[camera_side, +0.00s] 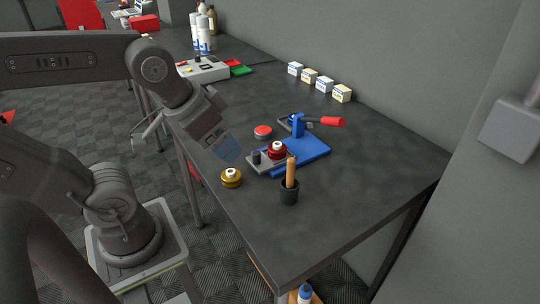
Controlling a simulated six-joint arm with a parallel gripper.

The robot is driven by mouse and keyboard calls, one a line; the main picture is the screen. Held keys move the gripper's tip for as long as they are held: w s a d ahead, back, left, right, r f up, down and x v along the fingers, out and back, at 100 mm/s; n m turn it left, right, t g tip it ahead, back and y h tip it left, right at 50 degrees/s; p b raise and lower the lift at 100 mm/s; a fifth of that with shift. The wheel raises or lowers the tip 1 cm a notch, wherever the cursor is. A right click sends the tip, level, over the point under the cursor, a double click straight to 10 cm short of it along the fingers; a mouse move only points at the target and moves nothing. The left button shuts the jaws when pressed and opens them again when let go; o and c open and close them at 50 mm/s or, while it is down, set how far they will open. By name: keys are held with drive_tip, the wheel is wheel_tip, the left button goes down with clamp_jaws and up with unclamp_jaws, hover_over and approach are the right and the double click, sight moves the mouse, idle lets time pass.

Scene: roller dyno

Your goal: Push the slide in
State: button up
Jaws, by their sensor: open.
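A blue fixture (312,150) with a raised block and a red-handled lever (331,121) stands on the dark bench. A grey slide plate (262,167) sticks out from its left side. The slide carries a small dark cylinder (256,156) and a red round part with a white top (277,150). My gripper (230,151) is left of the slide, above the bench's front edge, and looks apart from it. Its fingertips are small and partly blurred against the bench. Whether the slide can travel further is hidden by the blue base.
A gold round part (231,178) and a black cup with a wooden handle (290,190) stand near the front edge. A red-topped disc (263,132) lies behind the slide. Several small boxes (310,76) line the wall. The right bench top is clear.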

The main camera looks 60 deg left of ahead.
drive_tip(key=shift+w+a+r, duration=0.1)
drive_tip(key=shift+w+a, duration=0.05)
drive_tip(key=shift+w, duration=0.1)
drive_tip(key=shift+c, duration=0.8)
drive_tip(key=w+a+g, duration=0.1)
drive_tip(key=w, duration=0.1)
drive_tip(key=w+a+n+g, duration=0.1)
drive_tip(key=w+a, duration=0.1)
drive_tip(key=w+a+g, duration=0.1)
drive_tip(key=w, duration=0.2)
drive_tip(key=shift+w+a+r+n, duration=0.1)
drive_tip(key=shift+a+r+n, duration=0.05)
drive_tip(key=shift+r+n, duration=0.15)
drive_tip(key=shift+c, duration=1.4)
drive_tip(key=n+g, duration=0.1)
drive_tip(key=g, duration=0.2)
hover_over(257, 152)
wheel_tip(257, 152, down, 3)
wheel_tip(257, 152, down, 13)
drive_tip(key=shift+r, duration=0.15)
drive_tip(key=shift+c, duration=0.4)
clamp_jaws()
